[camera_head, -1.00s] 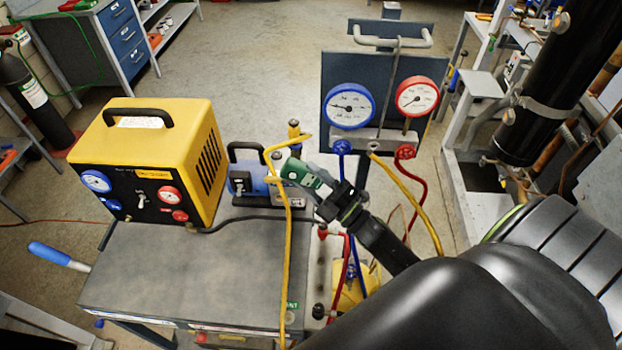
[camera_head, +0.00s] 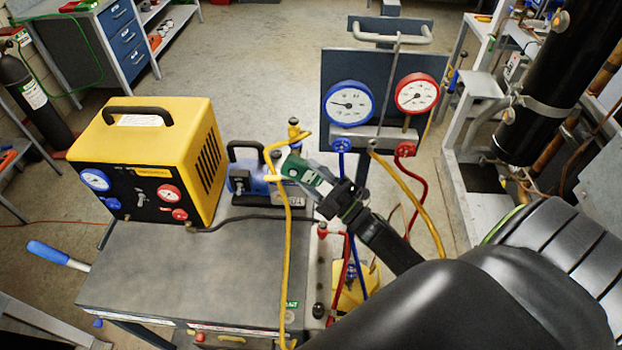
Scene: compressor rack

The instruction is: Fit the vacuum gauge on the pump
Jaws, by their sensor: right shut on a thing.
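The blue pump (camera_head: 240,181) with a black handle stands at the back right of the cart top, partly behind a yellow hose. My right gripper (camera_head: 308,178) is at the pump's right side, reaching in from the lower right. It is shut on a small green piece, which looks like the vacuum gauge (camera_head: 298,168). The green piece is tilted and overlaps the pump's right end in the picture; I cannot tell whether they touch. The fingertips and the gauge's lower end are hard to make out. My left gripper is not in view.
A yellow machine (camera_head: 150,160) stands left on the cart (camera_head: 180,275). The yellow hose (camera_head: 287,250) runs down beside my gripper. A manifold with a blue gauge (camera_head: 349,104) and a red gauge (camera_head: 417,94) stands behind, its hoses near my arm. The cart's front top is clear.

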